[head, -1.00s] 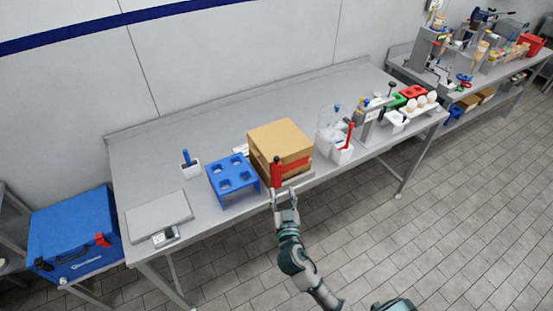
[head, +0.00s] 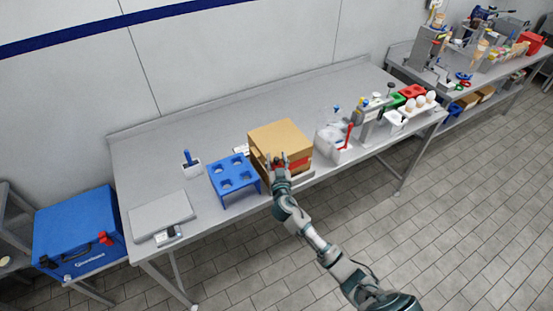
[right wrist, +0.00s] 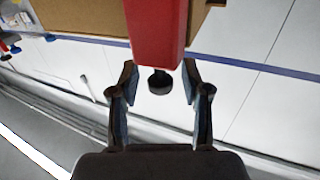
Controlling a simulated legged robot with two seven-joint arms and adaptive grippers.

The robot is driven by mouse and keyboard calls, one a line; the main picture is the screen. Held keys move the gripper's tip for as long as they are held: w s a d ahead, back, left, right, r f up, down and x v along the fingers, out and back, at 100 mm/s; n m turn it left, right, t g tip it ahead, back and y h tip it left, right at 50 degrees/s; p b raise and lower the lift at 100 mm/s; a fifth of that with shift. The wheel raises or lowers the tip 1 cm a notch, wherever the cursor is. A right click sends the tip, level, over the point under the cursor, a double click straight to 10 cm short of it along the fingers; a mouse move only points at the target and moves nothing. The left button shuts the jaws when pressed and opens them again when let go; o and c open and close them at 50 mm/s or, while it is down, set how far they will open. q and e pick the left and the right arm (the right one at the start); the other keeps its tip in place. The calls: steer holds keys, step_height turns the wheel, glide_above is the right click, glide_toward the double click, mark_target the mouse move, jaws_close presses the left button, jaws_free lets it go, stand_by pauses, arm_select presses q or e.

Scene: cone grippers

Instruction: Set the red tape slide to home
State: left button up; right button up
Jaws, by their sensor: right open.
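The red tape slide (right wrist: 157,32) is a red block with a dark round knob (right wrist: 160,82) at its near end in the right wrist view. My right gripper (right wrist: 160,74) is open, with one finger on each side of the knob and apart from it. In the head view my right gripper (head: 277,160) is at the front face of the cardboard box (head: 280,137) and hides most of the slide. I cannot tell where along its travel the slide stands. My left gripper is not in view.
A blue four-hole rack (head: 234,175) stands just left of the box. A white bin with a red handle (head: 348,135) stands to its right. A flat scale (head: 160,214) lies at the table's left end. The back of the table (head: 240,110) is clear.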

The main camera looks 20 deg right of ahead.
jaws_close()
steer(key=w+d+b, duration=0.1)
steer(key=d, duration=1.5)
steer(key=shift+w+r, duration=0.1)
steer(key=shift+r, duration=0.05)
steer(key=shift+c, duration=0.7)
jaws_free()
steer(key=shift+d, duration=0.1)
steer(key=shift+o, duration=0.7)
steer(key=shift+d, duration=0.1)
steer(key=shift+d+f, duration=0.15)
steer(key=shift+f, duration=0.05)
